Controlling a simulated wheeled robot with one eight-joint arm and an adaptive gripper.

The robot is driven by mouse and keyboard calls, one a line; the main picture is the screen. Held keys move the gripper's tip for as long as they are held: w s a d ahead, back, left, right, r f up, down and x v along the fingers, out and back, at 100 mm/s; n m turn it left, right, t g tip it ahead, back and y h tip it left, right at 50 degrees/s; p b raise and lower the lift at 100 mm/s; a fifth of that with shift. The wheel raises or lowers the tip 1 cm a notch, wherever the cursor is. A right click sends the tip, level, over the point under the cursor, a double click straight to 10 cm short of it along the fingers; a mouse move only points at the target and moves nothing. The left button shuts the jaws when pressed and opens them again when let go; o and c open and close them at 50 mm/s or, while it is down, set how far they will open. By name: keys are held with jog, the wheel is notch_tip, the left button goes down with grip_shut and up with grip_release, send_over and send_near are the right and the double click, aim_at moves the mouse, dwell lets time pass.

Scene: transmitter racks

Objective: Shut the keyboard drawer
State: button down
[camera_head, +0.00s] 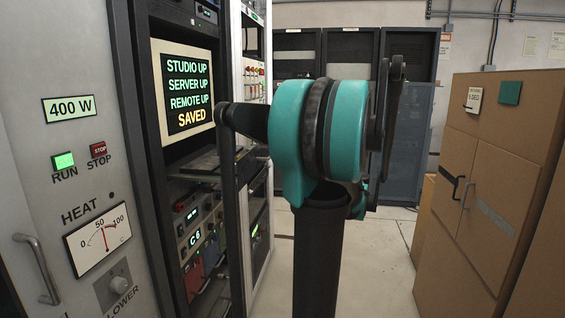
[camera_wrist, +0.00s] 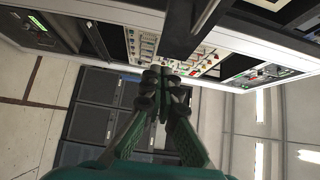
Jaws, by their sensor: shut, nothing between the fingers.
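The keyboard drawer (camera_head: 204,163) is a dark flat tray in the rack below the lit status screen (camera_head: 187,92) in the head view. Its front part passes behind my arm, so how far it stands out is hard to tell. In the wrist view a dark panel juts from the rack at the top, and I cannot tell whether it is the drawer. My gripper (camera_wrist: 163,78) is shut and empty in the wrist view, its green fingers together in front of the rack panels. In the head view my arm hides the gripper.
A grey cabinet (camera_head: 60,165) with gauge and handle stands close on the left. Brown cabinets (camera_head: 490,190) stand on the right. Dark racks (camera_head: 297,62) line the back. Pale floor (camera_head: 390,245) between them is clear.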

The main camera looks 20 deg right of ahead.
aim_at(227, 151)
jog(key=w+a, duration=0.5)
jog(key=w, duration=0.6)
jog(key=shift+w, duration=0.25)
jog(key=shift+a, duration=0.2)
jog(key=w+a, duration=0.3)
jog(key=a, duration=0.2)
jog(key=w+a, duration=0.4)
jog(key=a, duration=0.1)
jog(key=w+a, duration=0.3)
jog(key=a, duration=0.2)
jog(key=shift+w+a, duration=0.35)
jog(key=shift+a, duration=0.05)
